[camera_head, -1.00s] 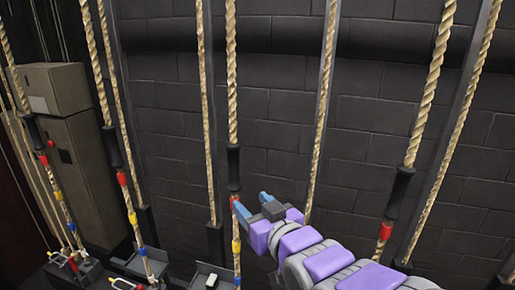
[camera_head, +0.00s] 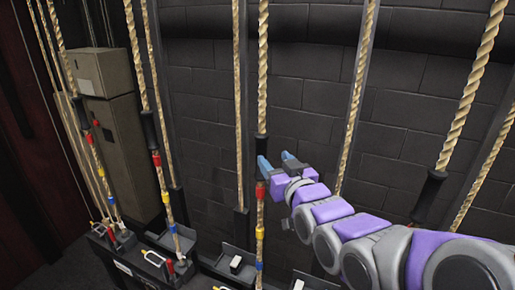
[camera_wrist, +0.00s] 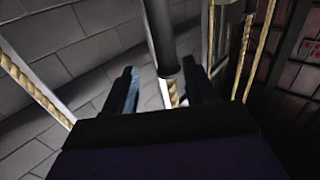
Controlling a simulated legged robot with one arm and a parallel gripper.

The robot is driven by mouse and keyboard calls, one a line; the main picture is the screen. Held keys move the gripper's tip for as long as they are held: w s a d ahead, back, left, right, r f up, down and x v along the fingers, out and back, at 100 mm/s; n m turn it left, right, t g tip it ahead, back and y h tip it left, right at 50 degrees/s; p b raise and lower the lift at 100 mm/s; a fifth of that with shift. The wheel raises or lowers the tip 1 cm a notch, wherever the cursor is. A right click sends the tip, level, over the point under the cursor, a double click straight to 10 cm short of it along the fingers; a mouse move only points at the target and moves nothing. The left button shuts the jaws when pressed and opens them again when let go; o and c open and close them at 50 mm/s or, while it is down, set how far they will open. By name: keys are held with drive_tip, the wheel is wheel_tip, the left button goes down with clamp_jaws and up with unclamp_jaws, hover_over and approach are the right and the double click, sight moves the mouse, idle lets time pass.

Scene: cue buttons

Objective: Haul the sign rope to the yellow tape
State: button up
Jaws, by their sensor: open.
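Several tan ropes hang in a row, with black sleeves and coloured tape on some. I cannot read which one is the sign rope. My open gripper (camera_head: 275,163) is at the middle rope (camera_head: 262,60), level with the lower part of its black sleeve (camera_head: 261,147). Below the sleeve are red tape (camera_head: 260,191), yellow tape (camera_head: 260,232) and blue tape (camera_head: 259,266). In the wrist view, the sleeve (camera_wrist: 163,40) and a bit of rope (camera_wrist: 171,93) show between the spread fingers of my gripper (camera_wrist: 162,88). I cannot tell whether they touch.
A taped rope (camera_head: 148,90) hangs to the left and a sleeved rope (camera_head: 470,95) to the right. Handles and white tags line a low rail; one tag (camera_head: 236,262) is near the middle rope. A beige cabinet (camera_head: 120,145) stands at left. A dark block wall (camera_head: 310,110) is behind.

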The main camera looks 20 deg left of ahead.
sight(263, 150)
drive_tip(key=w+a, duration=0.3)
drive_tip(key=a, duration=0.1)
drive_tip(key=shift+a+r, duration=0.1)
drive_tip(key=shift+r, duration=0.15)
drive_tip(key=w+a, duration=0.1)
drive_tip(key=w+a+f, duration=0.1)
drive_tip(key=a, duration=0.1)
drive_tip(key=shift+w+f+p, duration=0.15)
drive_tip(key=shift+w+p, duration=0.05)
drive_tip(key=shift+p, duration=0.1)
drive_tip(key=shift+w+a, duration=0.2)
drive_tip(key=shift+s+d+r, duration=0.1)
drive_tip(key=shift+d+r, duration=0.1)
drive_tip(key=shift+d, duration=0.35)
drive_tip(key=shift+s+d+r, duration=0.1)
drive_tip(key=shift+d+r, duration=0.05)
drive_tip(key=shift+d, duration=0.75)
drive_tip(key=shift+c, duration=0.5)
drive_tip(key=shift+d, duration=0.1)
drive_tip(key=shift+c, duration=0.7)
drive_tip(key=shift+s, duration=0.1)
drive_tip(key=shift+c, duration=0.7)
drive_tip(key=shift+s+a+r, duration=0.1)
drive_tip(key=shift+s+a, duration=0.15)
drive_tip(key=shift+a, duration=0.1)
drive_tip(key=c, duration=0.3)
clamp_jaws()
